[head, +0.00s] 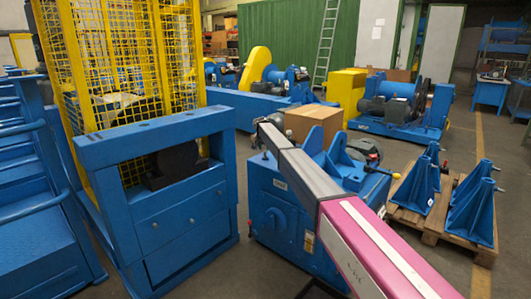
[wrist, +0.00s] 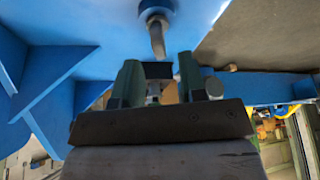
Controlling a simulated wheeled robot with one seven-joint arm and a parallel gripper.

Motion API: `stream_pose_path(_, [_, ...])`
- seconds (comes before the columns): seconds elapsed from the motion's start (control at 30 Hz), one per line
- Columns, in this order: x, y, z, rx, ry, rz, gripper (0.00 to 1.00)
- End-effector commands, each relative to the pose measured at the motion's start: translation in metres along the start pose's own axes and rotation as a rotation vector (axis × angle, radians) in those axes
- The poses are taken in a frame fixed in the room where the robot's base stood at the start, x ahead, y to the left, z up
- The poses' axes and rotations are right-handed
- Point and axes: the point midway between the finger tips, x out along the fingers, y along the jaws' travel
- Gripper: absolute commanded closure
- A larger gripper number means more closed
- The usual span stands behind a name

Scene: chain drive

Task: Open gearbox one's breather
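A blue gearbox-like housing (head: 283,212) stands at the centre of the head view, partly covered by my arm. I cannot tell from any readable label that it is gearbox one. In the wrist view a short grey lever-like part (wrist: 157,38) sticks out of a round fitting on a blue surface (wrist: 85,18); I cannot tell whether it is the breather. My gripper (wrist: 159,68) has its two dark green fingers apart, with the lever's end close to the gap between the fingertips. Contact is not visible. In the head view the fingers are not clearly visible.
A blue frame (head: 160,205) with a yellow mesh guard (head: 125,60) stands left of the housing. Right of it, blue brackets (head: 470,208) stand on a wooden pallet (head: 410,222). A cardboard box (head: 313,122) is behind.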

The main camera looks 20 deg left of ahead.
Motion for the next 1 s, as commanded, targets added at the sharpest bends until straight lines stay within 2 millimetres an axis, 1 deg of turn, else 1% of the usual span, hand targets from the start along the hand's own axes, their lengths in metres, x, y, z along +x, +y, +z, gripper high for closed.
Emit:
stream_pose_path(0.03, [0.011,-0.001,-0.001,0.000,-0.001,0.001,0.62])
stream_pose_path(0.2, [0.031,-0.001,-0.001,0.000,0.000,0.000,0.62])
stream_pose_path(0.3, [0.036,0.000,0.000,0.000,0.000,0.000,0.62])
stream_pose_path(0.53, [0.037,0.000,0.000,-0.001,0.000,0.000,0.62])
stream_pose_path(0.57, [0.037,0.000,0.000,-0.001,0.000,0.000,0.68])
stream_pose_path(0.6, [0.036,0.000,0.000,0.000,0.000,0.000,0.81])
stream_pose_path(0.67, [0.036,0.000,0.000,0.000,0.000,0.000,1.00])
stream_pose_path(1.0, [0.036,0.000,0.000,-0.019,0.000,-0.007,1.00])
